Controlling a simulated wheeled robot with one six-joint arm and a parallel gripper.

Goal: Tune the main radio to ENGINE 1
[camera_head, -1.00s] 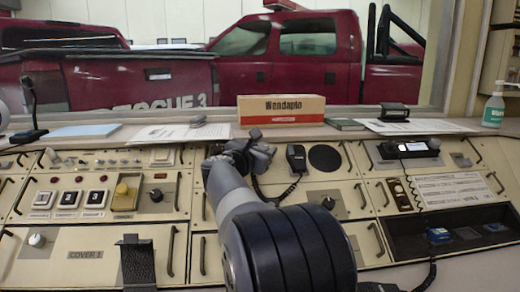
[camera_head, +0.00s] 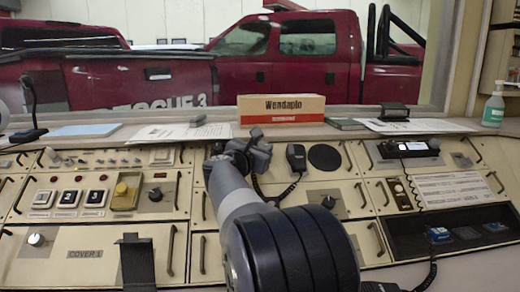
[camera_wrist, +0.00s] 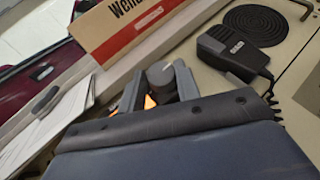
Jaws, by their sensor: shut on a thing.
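My gripper (camera_head: 246,148) is at the upper middle panel of the console, just left of the hand microphone. In the wrist view my gripper (camera_wrist: 158,84) has its two grey fingers on either side of a round grey knob (camera_wrist: 160,73) and is shut on it. An orange glow shows beside the knob, between the fingers. The rest of the radio's face, with any channel labels, is hidden behind my wrist and arm, so I cannot read the setting.
A black hand microphone (camera_head: 297,158) with a coiled cord hangs close right of my gripper, by a round speaker grille (camera_head: 325,157). A Wendaplo box (camera_head: 281,108) and papers (camera_head: 180,132) lie on the ledge behind. Handles and switches line the panels.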

